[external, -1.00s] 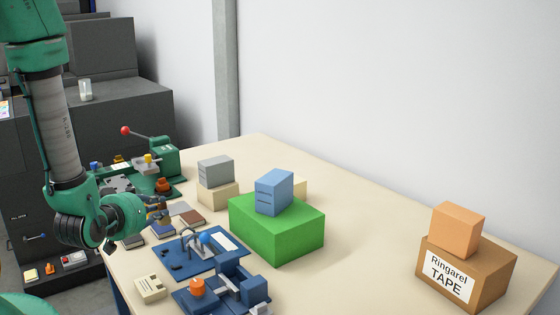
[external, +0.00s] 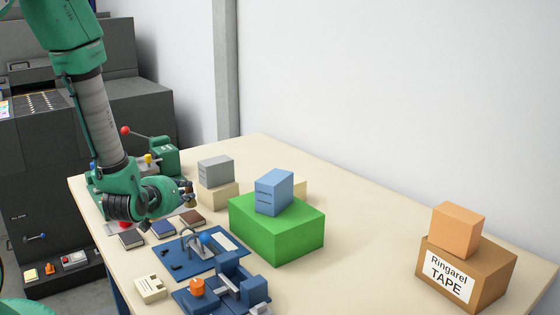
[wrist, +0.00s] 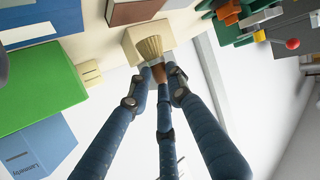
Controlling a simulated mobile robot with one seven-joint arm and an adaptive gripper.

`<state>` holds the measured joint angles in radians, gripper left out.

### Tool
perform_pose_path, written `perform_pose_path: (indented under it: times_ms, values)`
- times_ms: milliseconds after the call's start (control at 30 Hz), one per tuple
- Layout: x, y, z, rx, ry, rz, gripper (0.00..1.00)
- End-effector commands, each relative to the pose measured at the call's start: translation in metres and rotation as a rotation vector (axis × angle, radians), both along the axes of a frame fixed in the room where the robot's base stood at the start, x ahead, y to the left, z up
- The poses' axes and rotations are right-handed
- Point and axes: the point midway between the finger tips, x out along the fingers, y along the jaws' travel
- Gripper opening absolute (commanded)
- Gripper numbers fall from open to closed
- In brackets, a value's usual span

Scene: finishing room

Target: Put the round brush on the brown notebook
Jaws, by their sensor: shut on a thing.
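My gripper (wrist: 158,78) is shut on the round brush (wrist: 150,47), which has tan bristles and a brown handle. In the wrist view the bristles point away from the fingers. In the external view my gripper (external: 188,190) holds the brush above the table, near the far side of the brown notebook (external: 192,219). The notebook lies flat, and nothing is seen on it. Its brown cover also shows at the top of the wrist view (wrist: 130,10). The brush is apart from the notebook.
A blue notebook (external: 163,228) and a black notebook (external: 131,240) lie to the left. A grey box (external: 215,171) on a cream box (external: 218,194) stands close behind my gripper. A green block (external: 277,236) bears a blue box (external: 274,192). The table's right half is mostly clear.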

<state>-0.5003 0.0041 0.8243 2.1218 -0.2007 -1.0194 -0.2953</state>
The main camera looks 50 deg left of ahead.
Motion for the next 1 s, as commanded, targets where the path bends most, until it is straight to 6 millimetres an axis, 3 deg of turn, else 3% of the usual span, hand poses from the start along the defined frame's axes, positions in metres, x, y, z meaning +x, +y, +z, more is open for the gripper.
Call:
perform_pose_path:
  times_ms: [167,500,1000]
  values:
    - [0.000,0.000,-0.003,0.000,0.000,0.000,0.00]
    - [0.000,0.000,-0.034,0.000,0.002,0.000,0.00]
    - [0.000,0.000,-0.039,0.000,0.000,0.000,0.00]
